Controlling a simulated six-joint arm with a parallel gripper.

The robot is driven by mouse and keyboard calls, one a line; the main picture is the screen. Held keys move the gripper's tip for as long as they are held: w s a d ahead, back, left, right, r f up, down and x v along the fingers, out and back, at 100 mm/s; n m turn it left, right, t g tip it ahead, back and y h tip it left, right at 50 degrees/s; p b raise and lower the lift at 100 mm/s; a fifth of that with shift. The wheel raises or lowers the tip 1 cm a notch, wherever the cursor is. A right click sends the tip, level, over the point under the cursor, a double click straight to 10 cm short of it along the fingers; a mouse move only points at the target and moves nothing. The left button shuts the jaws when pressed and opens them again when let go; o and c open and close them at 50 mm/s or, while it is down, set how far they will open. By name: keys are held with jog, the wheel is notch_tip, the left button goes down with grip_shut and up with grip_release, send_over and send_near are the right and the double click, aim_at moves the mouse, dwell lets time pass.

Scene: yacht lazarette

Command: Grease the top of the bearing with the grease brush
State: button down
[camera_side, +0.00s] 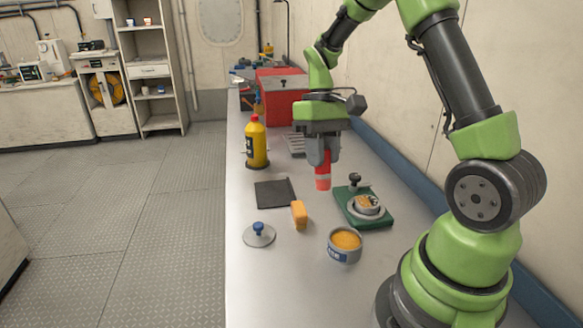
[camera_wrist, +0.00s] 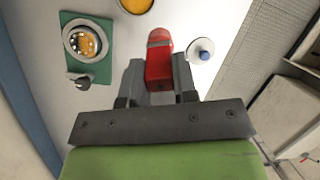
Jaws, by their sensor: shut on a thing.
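My gripper (camera_side: 322,158) is shut on a red-handled tool, which I take for the grease brush (camera_side: 322,178), held upright above the bench. The brush also shows in the wrist view (camera_wrist: 159,65), between the fingers; its bristles cannot be made out. The bearing (camera_side: 366,206) is a grey ring on a green base plate (camera_side: 351,215), right of and below the brush and apart from it. In the wrist view the bearing (camera_wrist: 70,41) has orange-brown patches and pale dots on top. An open tin (camera_side: 344,254) of orange grease stands in front of the plate.
A dark knob (camera_side: 355,179) rises from the plate's back corner. A lid with a blue knob (camera_side: 259,236), an orange block (camera_side: 299,215) and a dark mat (camera_side: 274,193) lie to the left. A yellow bottle (camera_side: 256,146) and red box (camera_side: 281,96) stand farther back.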

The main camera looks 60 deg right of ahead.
jog(key=s+d+m+t, duration=0.1)
jog(key=s+d+m, duration=0.4)
jog(key=s+d, duration=0.45)
jog(key=shift+y, duration=0.4)
jog(key=shift+w+d+f, duration=0.25)
jog(key=shift+d+f, duration=0.05)
jog(key=shift+f, duration=0.9)
jog(key=shift+w+d+f, duration=0.25)
jog(key=shift+f, duration=0.9)
jog(key=shift+w+d+f, duration=0.25)
jog(key=shift+d+f, duration=0.05)
jog(key=shift+f, duration=0.9)
jog(key=shift+w+d+f, duration=0.45)
jog(key=shift+f, duration=0.2)
jog(key=shift+w+d+f, duration=0.15)
jog(key=shift+w+d, duration=0.8)
jog(key=shift+w+d+f, duration=0.15)
jog(key=shift+w+d, duration=0.75)
jog(key=shift+s+a+r, duration=0.2)
jog(key=shift+s+a, duration=2.05)
notch_tip(320, 180, up, 8)
